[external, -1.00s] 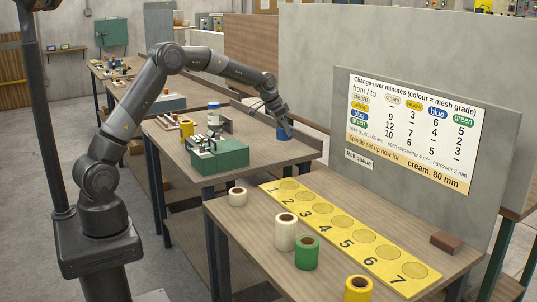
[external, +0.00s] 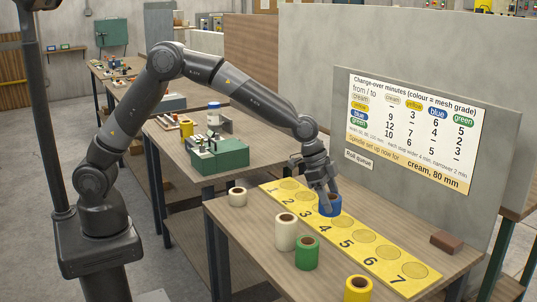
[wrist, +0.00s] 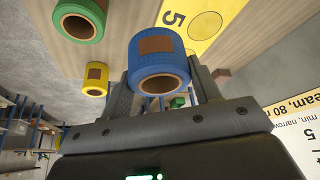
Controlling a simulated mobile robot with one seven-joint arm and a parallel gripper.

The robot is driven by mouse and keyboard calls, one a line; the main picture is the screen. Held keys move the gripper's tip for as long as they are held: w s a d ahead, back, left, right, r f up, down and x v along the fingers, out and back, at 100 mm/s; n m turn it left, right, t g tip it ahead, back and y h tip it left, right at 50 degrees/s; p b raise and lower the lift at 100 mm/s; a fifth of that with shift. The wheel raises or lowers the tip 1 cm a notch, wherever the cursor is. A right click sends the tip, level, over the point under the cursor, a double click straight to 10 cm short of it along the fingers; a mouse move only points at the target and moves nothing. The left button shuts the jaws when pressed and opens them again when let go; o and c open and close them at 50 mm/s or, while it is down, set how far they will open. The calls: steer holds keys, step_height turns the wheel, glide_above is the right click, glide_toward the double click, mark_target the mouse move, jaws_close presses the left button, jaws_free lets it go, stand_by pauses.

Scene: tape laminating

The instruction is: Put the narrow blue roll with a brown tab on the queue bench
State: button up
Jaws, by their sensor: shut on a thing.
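The blue roll (external: 330,205) is held in my gripper (external: 322,190) over the yellow numbered strip (external: 430,284) on the near bench (external: 250,222), around spots 3 and 4. In the wrist view the blue roll (wrist: 137,62) shows its open core and a brown tab (wrist: 156,44) on its side. My gripper fingers (wrist: 163,90) stand on both sides of it. I cannot tell whether the roll touches the strip or hangs just above it.
A small cream roll (external: 238,198), a taller cream roll (external: 286,236), a green roll (external: 307,255) and a yellow roll (external: 358,291) stand along the strip's near side. A brown block (external: 446,241) lies at the right. A board with a change-over chart (external: 409,133) rises behind.

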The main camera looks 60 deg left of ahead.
steer(key=s+d+f+m+g, duration=0.1)
steer(key=s+d+m, duration=0.1)
steer(key=s+d, duration=0.7)
steer(key=s+d+m+g, duration=0.1)
steer(key=s+d+m, duration=0.2)
steer(key=s+d, duration=0.55)
steer(key=shift+h, duration=0.4)
steer(key=w+a+f, duration=0.1)
steer(key=w+f, duration=0.1)
steer(key=w+a+f, duration=0.2)
steer(key=w, duration=0.1)
steer(key=w+a+f, duration=0.1)
steer(key=w+f, duration=0.2)
steer(key=shift+a, duration=0.2)
steer(key=shift+f, duration=2.1)
steer(key=o, duration=1)
steer(key=shift+f, duration=0.15)
steer(key=v, duration=1.2)
steer(key=shift+r, duration=0.25)
